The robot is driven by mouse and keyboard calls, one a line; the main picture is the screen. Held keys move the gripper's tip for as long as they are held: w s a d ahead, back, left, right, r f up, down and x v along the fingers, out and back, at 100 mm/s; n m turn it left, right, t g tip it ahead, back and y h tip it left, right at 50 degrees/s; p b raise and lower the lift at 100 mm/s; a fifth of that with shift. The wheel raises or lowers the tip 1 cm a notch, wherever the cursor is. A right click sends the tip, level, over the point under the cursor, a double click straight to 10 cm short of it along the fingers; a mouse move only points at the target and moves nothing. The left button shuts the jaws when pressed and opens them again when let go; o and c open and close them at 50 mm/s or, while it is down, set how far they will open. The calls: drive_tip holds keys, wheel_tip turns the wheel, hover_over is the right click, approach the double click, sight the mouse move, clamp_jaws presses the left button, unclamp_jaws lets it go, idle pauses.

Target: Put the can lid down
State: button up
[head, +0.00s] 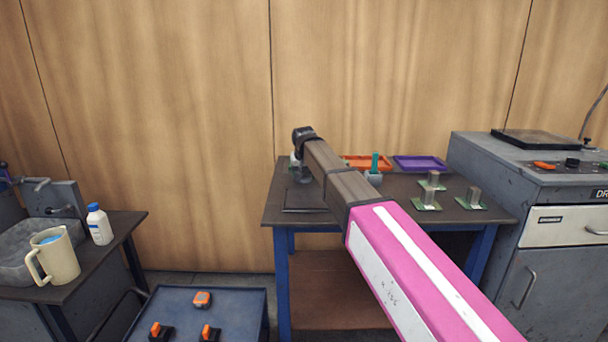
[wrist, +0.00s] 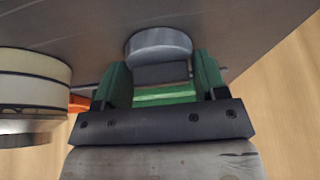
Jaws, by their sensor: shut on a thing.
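The can lid (wrist: 158,43) is a grey metal disc with a darker block below it in the wrist view. My gripper (wrist: 160,82) has green fingers, one on each side of that block, and is shut on the lid. The lid is close to the dark table top; I cannot tell whether it touches. A cream can with dark bands (wrist: 34,72) stands left of my gripper in the wrist view, apart from it.
The table (head: 400,186) bears an orange tray (head: 366,161), a purple tray (head: 420,162), a green peg on a grey base (head: 374,170), and grey posts on green plates (head: 474,197). A dark flat plate (head: 303,200) lies at its left front. A grey cabinet (head: 480,170) stands right.

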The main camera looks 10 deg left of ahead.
drive_tip(key=o, duration=0.9)
drive_tip(key=shift+f, duration=0.1)
drive_tip(key=v, duration=1.2)
